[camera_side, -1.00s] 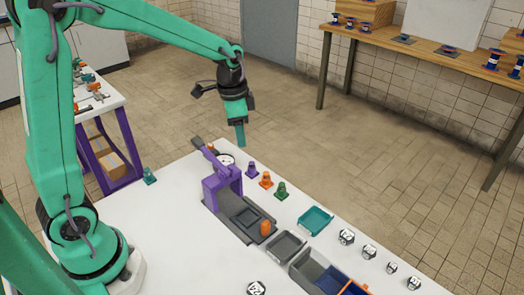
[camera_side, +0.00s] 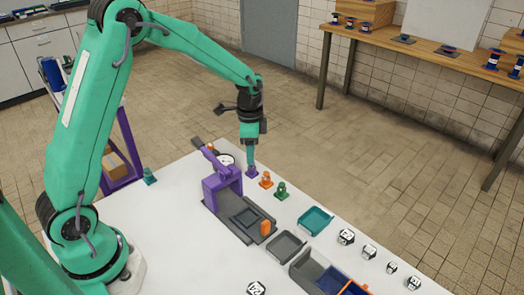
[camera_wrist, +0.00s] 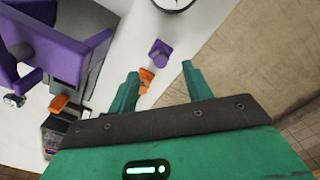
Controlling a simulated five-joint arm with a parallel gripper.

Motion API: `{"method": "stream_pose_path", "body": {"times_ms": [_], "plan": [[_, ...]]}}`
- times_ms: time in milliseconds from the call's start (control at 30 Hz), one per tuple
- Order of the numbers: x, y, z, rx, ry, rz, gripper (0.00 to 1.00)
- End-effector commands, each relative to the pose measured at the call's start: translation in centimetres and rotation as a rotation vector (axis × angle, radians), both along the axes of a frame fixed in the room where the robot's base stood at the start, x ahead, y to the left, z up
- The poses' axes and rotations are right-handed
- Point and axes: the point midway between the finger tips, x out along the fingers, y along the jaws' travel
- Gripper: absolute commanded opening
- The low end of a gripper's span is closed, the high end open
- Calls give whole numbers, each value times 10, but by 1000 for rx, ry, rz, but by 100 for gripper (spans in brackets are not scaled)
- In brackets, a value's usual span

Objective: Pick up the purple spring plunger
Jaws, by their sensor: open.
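The purple spring plunger (camera_side: 252,173) stands on the white table at the far end of a short row of plungers. It also shows in the wrist view (camera_wrist: 159,52), just beyond the fingertips and between them from side to side. My gripper (camera_side: 250,164) is open and points down right above the purple plunger, covering its upper part in the side view. In the wrist view my gripper (camera_wrist: 160,69) has its two fingers apart with nothing held. I cannot tell whether the fingertips flank the plunger.
An orange plunger (camera_side: 266,180) and a green plunger (camera_side: 281,191) stand close by. A purple press (camera_side: 222,187) on a grey base is to the left, with a round dial (camera_side: 226,159) behind it. Teal (camera_side: 316,221) and grey (camera_side: 287,246) trays lie nearer the front.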

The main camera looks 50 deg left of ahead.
Motion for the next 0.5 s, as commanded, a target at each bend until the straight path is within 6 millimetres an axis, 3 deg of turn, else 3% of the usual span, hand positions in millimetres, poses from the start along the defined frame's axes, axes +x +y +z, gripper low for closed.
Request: {"method": "stream_pose_path", "body": {"times_ms": [500], "plan": [[0,0,-23,0,3,0,50]]}}
